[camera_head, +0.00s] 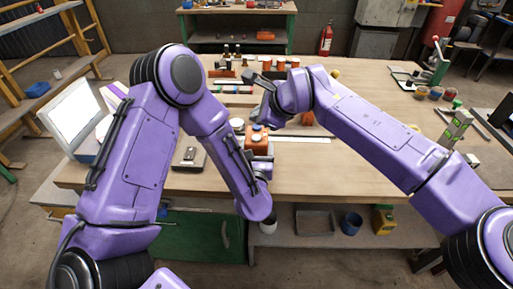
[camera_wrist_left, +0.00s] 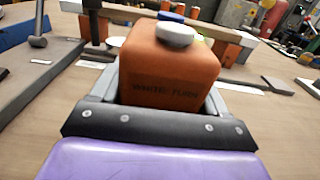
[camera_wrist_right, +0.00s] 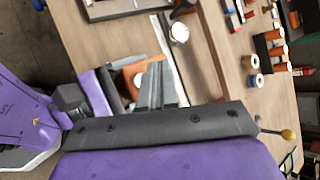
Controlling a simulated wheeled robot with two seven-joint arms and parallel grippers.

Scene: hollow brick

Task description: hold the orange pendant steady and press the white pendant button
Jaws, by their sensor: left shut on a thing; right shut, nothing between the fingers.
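The orange pendant (camera_head: 257,144) is a box-like block held upright over the near middle of the workbench. My left gripper (camera_head: 259,157) is shut on it, with a grey finger on each side in the left wrist view (camera_wrist_left: 165,85). My right gripper (camera_wrist_right: 155,84) is shut and empty. In the right wrist view its fingertips are close beside the pendant (camera_wrist_right: 129,73); I cannot tell whether they touch it. The white button is not clear there.
The wooden bench (camera_head: 350,154) has free room at the front right. A white round object (camera_head: 237,124) is close by. Several orange and dark items stand behind, near my right arm.

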